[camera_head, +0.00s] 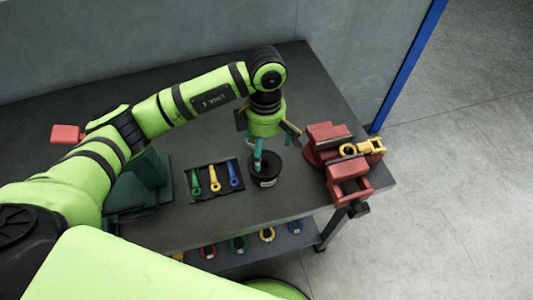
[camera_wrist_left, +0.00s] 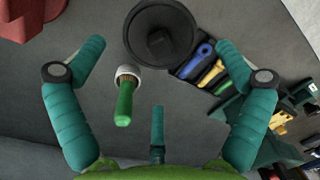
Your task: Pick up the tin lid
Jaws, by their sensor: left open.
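A round black tin (camera_head: 266,182) with a pale label stands on the dark workbench. Its top is a dark disc, the tin lid (camera_wrist_left: 148,24), with a small raised centre in the left wrist view. My left gripper (camera_head: 270,153) hangs over the bench just above and behind the tin, teal fingers pointing down. In the left wrist view its fingers are spread wide and hold nothing, with the lid beyond them at the top. In the head view one finger covers part of the lid. My right gripper is not in view.
A green-handled brush (camera_wrist_left: 124,105) is near the tin. A black tray (camera_head: 202,171) with several coloured wrenches lies left of the tin. A red vise (camera_head: 325,140) with a yellow piece (camera_head: 370,147) stands to the right. A grey wall (camera_head: 150,30) backs the bench.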

